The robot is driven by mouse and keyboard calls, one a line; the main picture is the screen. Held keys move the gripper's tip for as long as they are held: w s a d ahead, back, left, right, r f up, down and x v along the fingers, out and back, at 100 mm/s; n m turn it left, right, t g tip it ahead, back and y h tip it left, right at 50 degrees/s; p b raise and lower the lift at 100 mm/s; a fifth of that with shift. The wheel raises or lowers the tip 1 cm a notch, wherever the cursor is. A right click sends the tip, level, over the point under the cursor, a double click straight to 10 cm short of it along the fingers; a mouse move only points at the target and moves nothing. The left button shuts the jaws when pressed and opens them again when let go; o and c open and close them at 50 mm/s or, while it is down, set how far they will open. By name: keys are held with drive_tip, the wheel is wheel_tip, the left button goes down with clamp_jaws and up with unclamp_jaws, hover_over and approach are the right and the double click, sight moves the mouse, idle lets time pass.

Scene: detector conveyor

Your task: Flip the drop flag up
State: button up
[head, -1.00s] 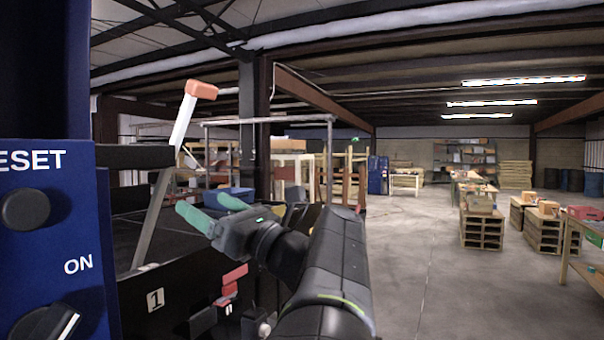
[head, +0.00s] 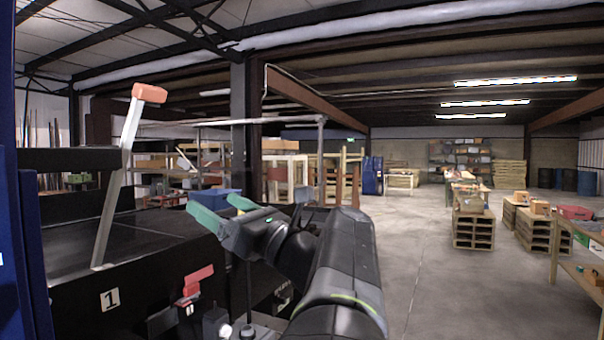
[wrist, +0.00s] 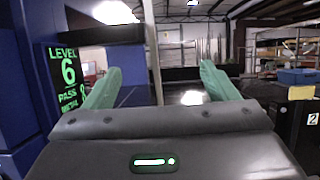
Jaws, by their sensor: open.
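No part is labelled as the drop flag. A long grey bar with an orange-red end block (head: 149,94) stands up, leaning slightly, from the conveyor side marked 1. A small red two-part piece (head: 198,280) sits lower on that side, right of the number plate; I cannot tell which is the flag. My gripper (head: 220,212) is open and empty, right of the bar and above the red piece, apart from both. In the wrist view, the green fingers (wrist: 160,74) are spread, with a grey upright bar (wrist: 153,45) seen between them.
The black conveyor (head: 150,230) fills the lower left, with a blue cabinet edge (head: 30,240) at far left. The wrist view shows a green-lettered display (wrist: 68,75) and a plate marked 2 (wrist: 312,119). Open floor (head: 420,260) lies to the right.

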drive_tip(key=p+x, duration=0.4)
drive_tip(key=x, duration=0.9)
drive_tip(key=shift+a, duration=0.4)
drive_tip(key=shift+w, duration=0.1)
clamp_jaws()
idle(0.5)
drive_tip(key=c, duration=1.7)
unclamp_jaws()
drive_tip(key=o, duration=1.7)
drive_tip(key=b+v, duration=0.4)
drive_tip(key=v, duration=1)
